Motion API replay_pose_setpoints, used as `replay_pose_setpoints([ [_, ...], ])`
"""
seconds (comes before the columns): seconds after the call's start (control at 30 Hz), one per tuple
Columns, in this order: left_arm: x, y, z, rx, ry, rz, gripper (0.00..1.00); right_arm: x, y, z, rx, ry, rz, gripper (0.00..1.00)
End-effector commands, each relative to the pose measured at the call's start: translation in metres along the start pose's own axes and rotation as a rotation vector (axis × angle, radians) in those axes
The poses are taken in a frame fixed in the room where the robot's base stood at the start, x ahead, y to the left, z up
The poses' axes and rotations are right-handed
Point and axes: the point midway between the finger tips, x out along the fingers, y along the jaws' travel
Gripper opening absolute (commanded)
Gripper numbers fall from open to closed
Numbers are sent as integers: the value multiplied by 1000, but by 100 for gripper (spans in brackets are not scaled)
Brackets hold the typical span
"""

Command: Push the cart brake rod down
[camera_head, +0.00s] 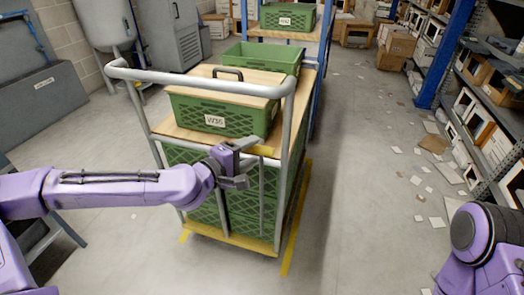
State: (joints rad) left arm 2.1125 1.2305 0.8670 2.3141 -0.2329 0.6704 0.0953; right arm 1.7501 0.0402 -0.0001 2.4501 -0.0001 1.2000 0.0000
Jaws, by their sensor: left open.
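The cart (203,76) has a grey tube frame with a high handle rail and wooden shelves, and it carries green crates. My left gripper (246,164) is open at the cart's near side, below the front edge of its upper shelf. A short yellow bar (264,151) shows right beside the gripper's upper finger; it may be the brake rod, but I cannot tell whether they touch. The gripper hides part of the cart behind it. Of my right arm only purple links show at the lower right; its gripper is out of view.
A lidded green crate (222,113) labelled W36 stands on the upper shelf, with another green crate (262,57) behind. Yellow floor lines (296,225) edge the cart. Blue-post racks (447,55) and scattered paper (437,222) lie to the right.

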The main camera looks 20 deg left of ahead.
Motion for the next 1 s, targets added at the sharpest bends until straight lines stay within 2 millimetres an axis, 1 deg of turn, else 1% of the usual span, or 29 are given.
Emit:
replay_pose_setpoints([
  [0.03,12,-3,0,4,-1,-4,56,3,0,1,0,0,0,55],
  [0.1,26,-3,1,2,-2,-3,56,4,0,2,0,0,0,55],
  [0.23,44,-1,0,1,0,-2,56,4,0,2,0,0,0,55],
  [0.37,51,-1,0,0,0,-2,56,4,0,2,0,0,0,55],
  [0.57,52,-1,0,-1,0,-2,56,4,0,2,0,0,0,55],
  [0.6,52,-1,0,-1,0,-2,50,4,0,2,0,0,0,55],
  [0.67,52,-1,0,-1,0,-2,30,4,0,2,0,0,0,55],
  [0.7,52,-1,0,-1,0,-2,17,4,0,2,0,0,0,55],
  [0.73,51,-1,0,-1,0,-2,7,4,0,2,0,0,0,55],
  [0.77,51,-1,0,-1,0,-2,0,4,0,2,0,0,0,55],
  [0.9,52,-2,0,-1,1,-2,0,6,-1,2,0,0,0,55],
  [1.0,54,-13,-1,-1,1,-2,0,15,-1,6,0,0,0,55],
])
